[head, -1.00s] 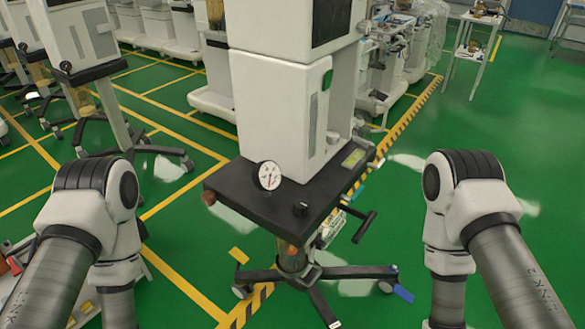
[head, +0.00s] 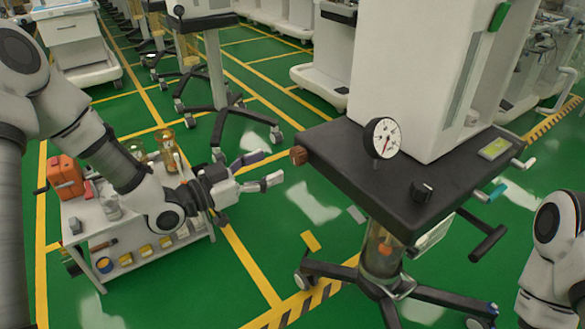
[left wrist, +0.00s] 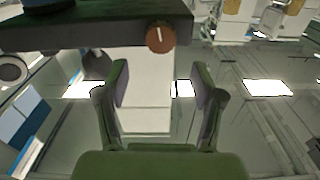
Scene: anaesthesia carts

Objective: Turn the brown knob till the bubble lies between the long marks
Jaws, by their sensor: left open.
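The brown knob (head: 298,155) sits on the left corner edge of the cart's dark top plate (head: 345,165). In the left wrist view the knob (left wrist: 160,38) is round with a pale line on its face, above and beyond the fingertips. My left gripper (head: 271,168) is open and empty, a short gap left of the knob and pointing at it. Its two fingers (left wrist: 160,82) stand apart in the left wrist view. A small yellow-green level vial (head: 495,148) lies on the plate's right part. Its bubble and marks are too small to make out. My right gripper is out of view.
A white dial gauge (head: 382,138) and a black knob (head: 421,191) stand on the plate beside the tall white cabinet (head: 415,70). A black handle (head: 488,243) juts out at the right. A low trolley (head: 85,222) with a red box stands left.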

